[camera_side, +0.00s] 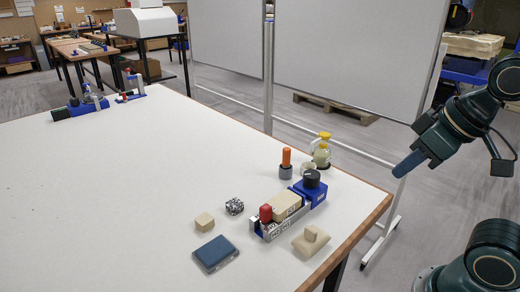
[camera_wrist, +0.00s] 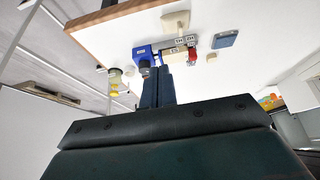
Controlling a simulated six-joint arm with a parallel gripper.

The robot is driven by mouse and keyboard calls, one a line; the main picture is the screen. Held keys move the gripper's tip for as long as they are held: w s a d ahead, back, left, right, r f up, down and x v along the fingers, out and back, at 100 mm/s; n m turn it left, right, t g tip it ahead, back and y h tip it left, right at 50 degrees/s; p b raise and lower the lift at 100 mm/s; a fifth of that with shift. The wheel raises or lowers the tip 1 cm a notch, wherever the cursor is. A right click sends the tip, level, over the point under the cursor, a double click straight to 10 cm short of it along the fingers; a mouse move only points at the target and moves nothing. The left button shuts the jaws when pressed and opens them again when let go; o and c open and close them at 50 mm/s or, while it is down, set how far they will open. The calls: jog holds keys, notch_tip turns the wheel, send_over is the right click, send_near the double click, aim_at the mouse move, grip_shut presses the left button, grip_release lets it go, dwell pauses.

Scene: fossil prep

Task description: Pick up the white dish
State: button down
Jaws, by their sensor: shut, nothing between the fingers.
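A small pale round thing (camera_side: 308,168), which may be the white dish, stands near the table's right edge in the side view. It is partly hidden among neighbouring items, and its shape is too small to make out. I cannot pick it out surely in the wrist view. My gripper (camera_side: 407,166) is shut and empty, out beyond the table's right edge and apart from everything on it. In the wrist view my closed fingers (camera_wrist: 157,78) point toward the cluster of items.
Close by stand a yellow-capped bottle (camera_side: 322,156), an orange-handled tool (camera_side: 286,159) and a blue block with a black knob (camera_side: 312,190). A grey rack (camera_side: 272,231), a beige knobbed piece (camera_side: 311,242) and a dark blue box (camera_side: 215,253) sit nearer.

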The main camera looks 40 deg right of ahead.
jog(key=c, duration=1)
grip_release()
jog(key=shift+o, duration=0.2)
jog(key=shift+w, duration=0.1)
jog(key=w+d+f, duration=0.4)
jog(key=w+d, duration=0.1)
jog(key=w, duration=0.3)
jog(key=w+d+f+m, duration=0.1)
jog(key=w+d+f, duration=0.4)
jog(key=w, duration=0.3)
jog(key=w+d+f+m+h, duration=0.1)
jog(key=w+d+f, duration=0.3)
jog(key=w+d, duration=0.3)
jog(key=shift+w+d+f+t, duration=0.15)
jog(key=shift+w+t, duration=0.25)
jog(key=shift+w, duration=0.55)
jog(key=shift+f, duration=0.1)
